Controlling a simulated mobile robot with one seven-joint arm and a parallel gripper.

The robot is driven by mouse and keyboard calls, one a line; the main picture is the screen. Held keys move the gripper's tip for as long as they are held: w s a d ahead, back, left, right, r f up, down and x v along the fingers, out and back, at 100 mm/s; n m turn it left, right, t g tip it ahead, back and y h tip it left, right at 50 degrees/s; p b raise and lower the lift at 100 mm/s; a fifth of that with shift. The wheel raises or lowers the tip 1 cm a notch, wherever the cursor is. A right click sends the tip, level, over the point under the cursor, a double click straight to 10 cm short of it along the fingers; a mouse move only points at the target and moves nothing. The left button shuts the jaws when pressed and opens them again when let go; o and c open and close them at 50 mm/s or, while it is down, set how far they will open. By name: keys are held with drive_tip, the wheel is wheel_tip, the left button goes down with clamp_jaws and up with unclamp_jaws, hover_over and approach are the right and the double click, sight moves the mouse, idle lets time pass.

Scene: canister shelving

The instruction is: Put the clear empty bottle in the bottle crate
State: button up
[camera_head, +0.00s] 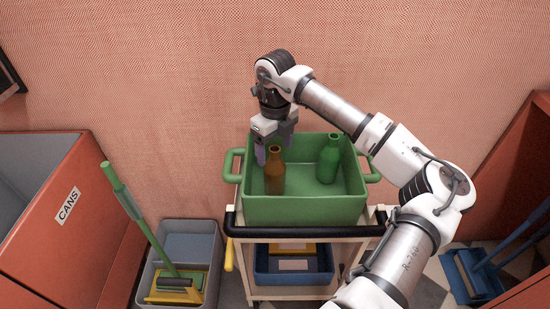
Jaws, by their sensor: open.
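The green bottle crate (305,210) has a loop handle on each side and sits on top of a cart. A brown bottle (274,176) stands inside it at the left, and a green bottle (328,160) stands inside at the right. My gripper (266,149) is open and points down over the left back part of the crate, close to the brown bottle's neck. I cannot tell whether it touches that bottle. I cannot make out a clear bottle; the area behind the gripper and brown bottle is partly hidden.
The cart (235,232) has a black handle rail and a blue tray (294,276) on its lower level. A red bin labelled CANS (75,225) stands at left. A blue dustpan (470,277) is at lower right.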

wheel_tip(320, 180, up, 8)
drive_tip(key=shift+f+b, duration=0.15)
drive_tip(key=shift+b, duration=0.2)
